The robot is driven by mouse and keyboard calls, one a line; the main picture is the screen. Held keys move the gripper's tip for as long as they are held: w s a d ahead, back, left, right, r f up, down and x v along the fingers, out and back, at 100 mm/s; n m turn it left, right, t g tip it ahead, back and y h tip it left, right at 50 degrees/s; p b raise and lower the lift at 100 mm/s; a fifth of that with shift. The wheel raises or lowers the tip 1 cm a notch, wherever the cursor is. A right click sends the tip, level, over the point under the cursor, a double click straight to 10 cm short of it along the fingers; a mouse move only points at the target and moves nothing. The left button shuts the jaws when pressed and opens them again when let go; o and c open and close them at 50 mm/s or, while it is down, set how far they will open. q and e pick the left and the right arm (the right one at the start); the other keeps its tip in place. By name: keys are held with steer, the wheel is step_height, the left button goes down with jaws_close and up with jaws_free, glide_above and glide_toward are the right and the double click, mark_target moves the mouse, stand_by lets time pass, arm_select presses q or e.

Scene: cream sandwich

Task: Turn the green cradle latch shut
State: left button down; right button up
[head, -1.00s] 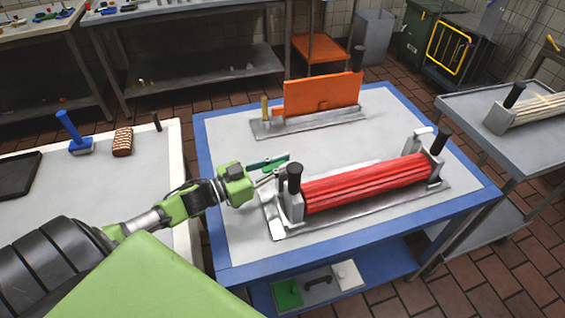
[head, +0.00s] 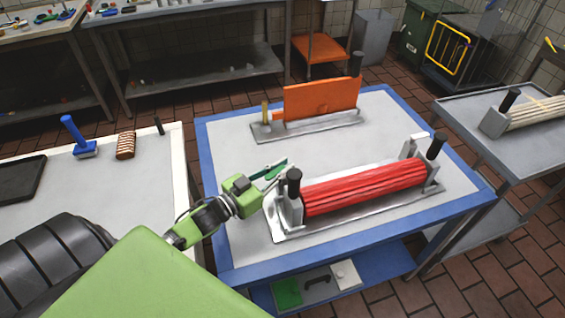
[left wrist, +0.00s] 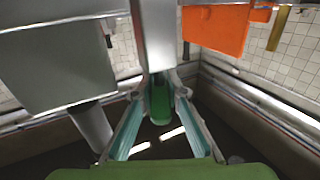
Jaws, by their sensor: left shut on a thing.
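The green latch (head: 272,171) is a slim bar at the left end of the metal cradle (head: 330,220), beside the end block. It sticks out to the left, tilted, rather than lying along the roller. A red ribbed roller (head: 365,187) with black upright end handles lies in the cradle. My left gripper (head: 282,180) is at the latch, left of the near black handle. In the left wrist view the fingers (left wrist: 160,108) are shut on the green latch (left wrist: 159,98), which shows between them. Their exact contact is partly hidden in the head view. My right gripper does not show.
The cradle stands on a blue-edged table (head: 225,150). An orange panel on a metal base (head: 320,98) stands behind it. A white table at left holds a blue-handled tool (head: 80,140) and a brown brush (head: 125,145).

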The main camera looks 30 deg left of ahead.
arm_select(q)
steer(key=n+y+p, duration=0.1)
steer(key=n+y, duration=0.1)
steer(key=y, duration=0.1)
steer(key=shift+r+t, duration=0.15)
steer(key=shift+t, duration=0.15)
steer(key=shift+n+y+p, duration=0.35)
steer(key=shift+n+y, duration=0.45)
steer(key=shift+y, duration=0.5)
steer(key=c, duration=2)
jaws_free()
steer(key=shift+s, duration=0.1)
steer(key=shift+s, duration=0.3)
steer(key=s, duration=1.1)
steer(key=shift+s+d, duration=0.1)
steer(key=shift+d, duration=0.2)
